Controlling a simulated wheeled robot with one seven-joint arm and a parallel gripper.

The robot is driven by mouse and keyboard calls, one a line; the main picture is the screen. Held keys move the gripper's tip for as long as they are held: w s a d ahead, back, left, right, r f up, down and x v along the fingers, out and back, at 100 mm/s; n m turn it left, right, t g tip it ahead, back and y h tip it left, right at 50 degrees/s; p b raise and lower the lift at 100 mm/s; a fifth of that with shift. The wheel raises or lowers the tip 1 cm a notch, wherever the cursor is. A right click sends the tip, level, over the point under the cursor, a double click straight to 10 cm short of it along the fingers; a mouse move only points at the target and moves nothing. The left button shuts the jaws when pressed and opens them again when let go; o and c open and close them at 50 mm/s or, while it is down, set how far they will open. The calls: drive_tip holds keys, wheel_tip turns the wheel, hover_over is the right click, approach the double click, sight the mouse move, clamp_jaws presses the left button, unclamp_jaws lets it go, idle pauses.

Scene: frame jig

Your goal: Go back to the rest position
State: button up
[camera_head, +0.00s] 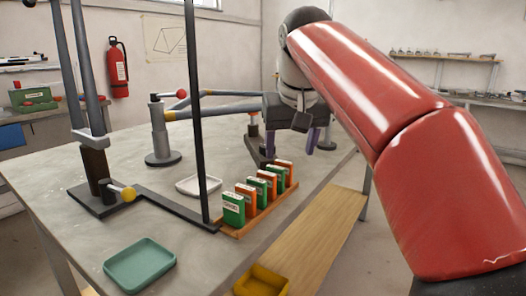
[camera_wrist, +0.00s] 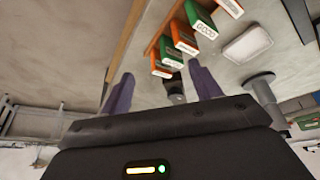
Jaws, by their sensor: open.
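My gripper (camera_head: 293,141) hangs at the end of my red arm, above the far end of a row of green and orange boxes. Its two purple fingers are spread apart. In the wrist view my gripper (camera_wrist: 162,92) is also open, and I see nothing held between the fingers. The boxes (camera_head: 233,209) stand upright on a wooden rack (camera_head: 262,216) near the right edge of the grey table; they also show in the wrist view (camera_wrist: 178,38). The exact gap between fingers and boxes is hard to tell.
A thin black post (camera_head: 197,120) rises beside the rack. Grey jig posts (camera_head: 161,135) stand on the table (camera_head: 95,178). A white tray (camera_head: 199,185) and a green tray (camera_head: 140,265) lie left of the rack. A yellow bin (camera_head: 262,281) is at the front. A wooden bench (camera_head: 315,235) runs along the right.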

drive_tip(key=s+d+f+m, duration=0.1)
drive_tip(key=s+d+f, duration=0.4)
drive_tip(key=s+f, duration=0.6)
drive_tip(key=s+d+f+m+t, duration=0.1)
drive_tip(key=s+d+f, duration=0.4)
drive_tip(key=s+f, duration=0.6)
wheel_tip(320, 180, down, 4)
drive_tip(key=shift+r, duration=0.1)
